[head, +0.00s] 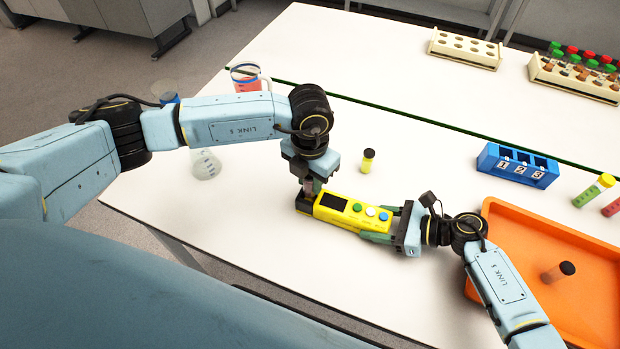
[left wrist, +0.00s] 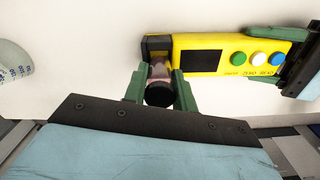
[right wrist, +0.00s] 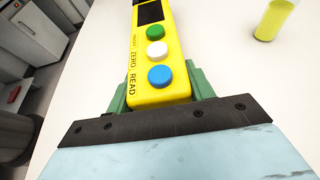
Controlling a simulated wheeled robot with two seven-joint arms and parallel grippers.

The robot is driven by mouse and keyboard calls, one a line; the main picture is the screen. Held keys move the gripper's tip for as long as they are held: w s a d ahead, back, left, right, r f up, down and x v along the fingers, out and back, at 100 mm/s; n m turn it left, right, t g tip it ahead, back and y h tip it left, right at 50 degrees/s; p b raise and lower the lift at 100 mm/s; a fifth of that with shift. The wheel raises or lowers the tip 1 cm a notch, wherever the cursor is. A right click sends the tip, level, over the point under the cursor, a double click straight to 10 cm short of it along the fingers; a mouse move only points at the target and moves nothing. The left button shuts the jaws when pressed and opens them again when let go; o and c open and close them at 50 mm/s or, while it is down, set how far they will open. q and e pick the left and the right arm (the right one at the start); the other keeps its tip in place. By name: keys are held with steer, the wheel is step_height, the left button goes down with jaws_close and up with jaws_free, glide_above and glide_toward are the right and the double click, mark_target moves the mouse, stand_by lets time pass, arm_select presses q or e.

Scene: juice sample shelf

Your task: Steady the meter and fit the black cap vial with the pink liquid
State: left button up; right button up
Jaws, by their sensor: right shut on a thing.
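The yellow meter (head: 340,212) lies on the white table, its dark screen and several buttons facing up. My right gripper (head: 380,222) is shut on the button end of the meter, also seen in the right wrist view (right wrist: 160,88). The black cap vial with pink liquid (left wrist: 159,72) is at the black socket (left wrist: 156,44) on the meter's other end. My left gripper (left wrist: 160,82) has one finger on each side of this vial; whether they press on it is unclear. How deep the vial sits is hidden. In the head view the vial (head: 308,184) shows below the left gripper.
A yellow-green vial (head: 367,161) stands behind the meter. An orange tray (head: 500,210) with a brown vial (head: 558,272) is at the right. A blue numbered rack (head: 517,166) stands beyond.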

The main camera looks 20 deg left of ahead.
arm_select(q)
steer(key=o, duration=0.5)
step_height(320, 180, up, 12)
stand_by(0.4)
